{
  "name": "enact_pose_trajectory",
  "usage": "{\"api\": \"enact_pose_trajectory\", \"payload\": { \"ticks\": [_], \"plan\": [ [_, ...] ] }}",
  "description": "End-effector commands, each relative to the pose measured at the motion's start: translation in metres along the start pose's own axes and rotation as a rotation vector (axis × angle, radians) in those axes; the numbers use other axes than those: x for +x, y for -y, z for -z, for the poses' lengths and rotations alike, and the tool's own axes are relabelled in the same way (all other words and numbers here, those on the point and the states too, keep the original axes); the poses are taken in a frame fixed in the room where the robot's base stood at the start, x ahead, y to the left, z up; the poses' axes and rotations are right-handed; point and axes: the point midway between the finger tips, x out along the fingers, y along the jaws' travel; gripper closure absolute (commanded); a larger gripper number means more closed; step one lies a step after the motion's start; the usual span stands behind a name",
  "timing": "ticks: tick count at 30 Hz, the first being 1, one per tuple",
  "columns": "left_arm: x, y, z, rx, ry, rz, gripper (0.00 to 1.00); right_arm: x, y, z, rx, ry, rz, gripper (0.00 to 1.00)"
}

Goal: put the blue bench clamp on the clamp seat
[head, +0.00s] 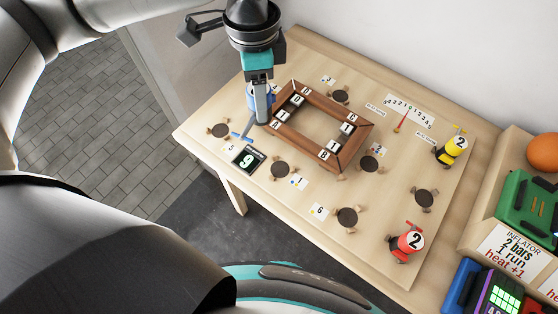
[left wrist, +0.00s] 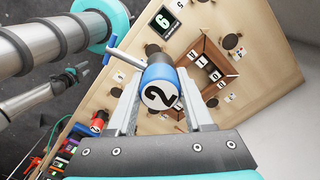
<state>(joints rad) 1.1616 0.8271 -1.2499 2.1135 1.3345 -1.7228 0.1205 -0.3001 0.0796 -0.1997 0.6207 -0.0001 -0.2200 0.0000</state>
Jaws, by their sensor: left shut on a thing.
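The blue bench clamp (left wrist: 160,88) has a white round face marked 2 and a pale bar with a blue end. My left gripper (left wrist: 157,78) is shut on it. In the head view the left gripper (head: 262,112) hangs over the bench near the left corner of the brown wooden frame, hiding most of the blue clamp (head: 250,97). Dark round seats with small wooden blocks lie around the frame, including one at the left (head: 219,130) and one in front (head: 281,171). Which is the clamp seat, I cannot tell. My right gripper (left wrist: 76,73) shows small and dark in the left wrist view.
The wooden frame (head: 352,149) with number tiles fills the bench middle. A yellow clamp (head: 451,149) and a red clamp (head: 407,242) stand at the right. A bin and devices line the far right.

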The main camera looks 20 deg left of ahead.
Motion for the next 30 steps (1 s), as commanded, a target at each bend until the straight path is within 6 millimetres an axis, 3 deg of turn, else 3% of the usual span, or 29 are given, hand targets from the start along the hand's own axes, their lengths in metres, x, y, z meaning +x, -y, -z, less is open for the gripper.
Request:
{"api": "enact_pose_trajectory", "payload": {
  "ticks": [30],
  "plan": [
    [-0.012, -0.018, 0.029, 1.924, -0.008, -0.001, 1.0, -0.077, -0.001, 0.006, -0.001, 0.001, 0.0, 0.5]
  ]
}}
